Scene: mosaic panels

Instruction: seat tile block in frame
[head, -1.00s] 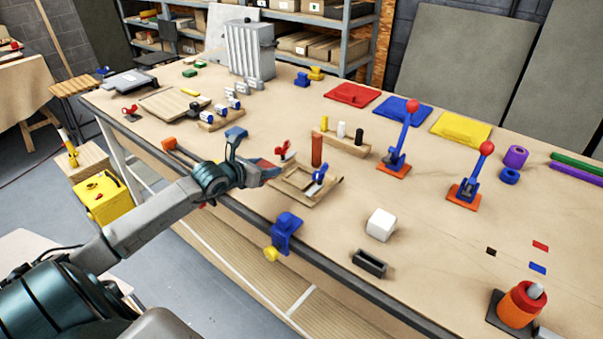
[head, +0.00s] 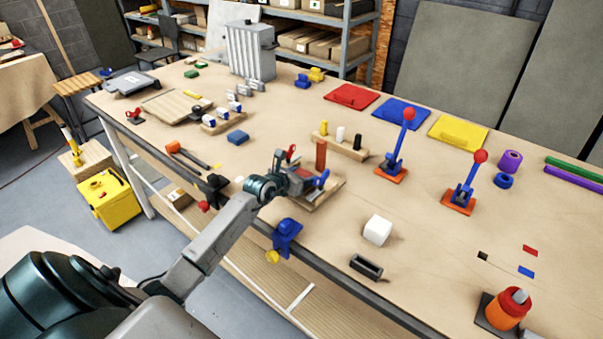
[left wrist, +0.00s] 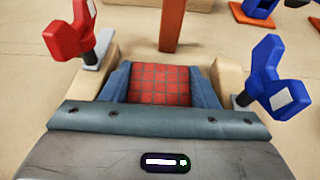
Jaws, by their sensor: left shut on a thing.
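The tile block (left wrist: 160,84), with a red gridded top, is held between the blue fingers of my left gripper (left wrist: 160,90). In the head view my left gripper (head: 300,180) is over the wooden frame (head: 326,196) near the table's front edge. In the left wrist view, frame sides (left wrist: 228,84) show on both sides of the fingers. A red clamp (left wrist: 70,38) stands at the left and a blue clamp (left wrist: 270,78) at the right. The block's underside is hidden, so I cannot tell whether it touches the frame floor. My right gripper is not in view.
A brown-red post (head: 321,155) stands just behind the frame. A rack with several pegs (head: 340,147) is behind it. A blue vise (head: 287,238) hangs at the front edge. A white cube (head: 377,230) and a dark tray (head: 366,267) lie to the right.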

